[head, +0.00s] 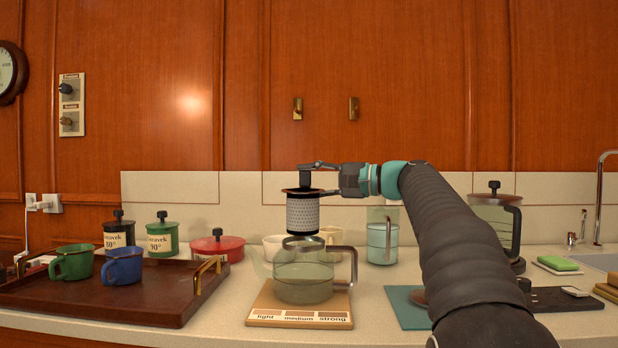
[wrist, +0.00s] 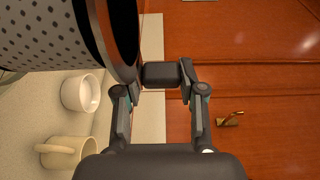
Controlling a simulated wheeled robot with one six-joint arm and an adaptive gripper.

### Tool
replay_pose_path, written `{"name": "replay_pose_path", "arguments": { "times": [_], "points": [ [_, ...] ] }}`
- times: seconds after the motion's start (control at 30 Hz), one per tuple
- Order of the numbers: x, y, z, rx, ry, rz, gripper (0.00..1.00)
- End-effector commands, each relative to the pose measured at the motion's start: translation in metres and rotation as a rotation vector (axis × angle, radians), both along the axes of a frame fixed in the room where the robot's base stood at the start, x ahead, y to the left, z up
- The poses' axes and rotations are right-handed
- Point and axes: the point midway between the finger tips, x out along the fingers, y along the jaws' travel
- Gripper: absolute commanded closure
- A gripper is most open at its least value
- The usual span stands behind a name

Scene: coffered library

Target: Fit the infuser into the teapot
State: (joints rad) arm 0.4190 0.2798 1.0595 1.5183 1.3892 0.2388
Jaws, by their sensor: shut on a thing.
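The infuser (head: 303,213) is a perforated metal cylinder with a dark rim and dark handle. It hangs upright in the air, held by my gripper (head: 324,167). In the wrist view my gripper (wrist: 160,76) is shut on the infuser's dark handle, and the infuser (wrist: 45,38) fills the upper left. The clear glass teapot (head: 304,288) stands below with its open mouth up, its spout at left and its grey handle at right. In the head view the infuser's lower end is just above the teapot's rim; I cannot tell the exact depth between them.
The teapot stands on a wooden board (head: 262,311) marked light, medium, strong. A dark tray (head: 140,306) with green and blue mugs is at left. Canisters and a red pot (head: 217,247) stand behind. A teal-banded jar (head: 382,243) and a glass press (head: 494,222) stand to the right.

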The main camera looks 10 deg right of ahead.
Motion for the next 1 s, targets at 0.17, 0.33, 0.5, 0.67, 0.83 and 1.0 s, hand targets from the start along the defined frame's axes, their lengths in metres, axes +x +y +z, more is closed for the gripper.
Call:
{"name": "replay_pose_path", "arguments": {
  "times": [0.17, 0.33, 0.5, 0.67, 0.83, 1.0],
  "points": [
    [0.000, -0.001, -0.013, 0.000, 0.000, -0.001, 0.96],
    [0.000, -0.001, -0.023, 0.000, 0.000, -0.002, 0.95],
    [0.000, -0.001, -0.033, 0.000, 0.000, -0.002, 0.96],
    [0.000, -0.001, -0.043, 0.000, 0.000, -0.002, 0.96],
    [0.000, -0.001, -0.053, -0.001, -0.001, -0.003, 0.96],
    [0.000, -0.001, -0.063, -0.001, -0.001, -0.003, 0.96]
  ]
}}
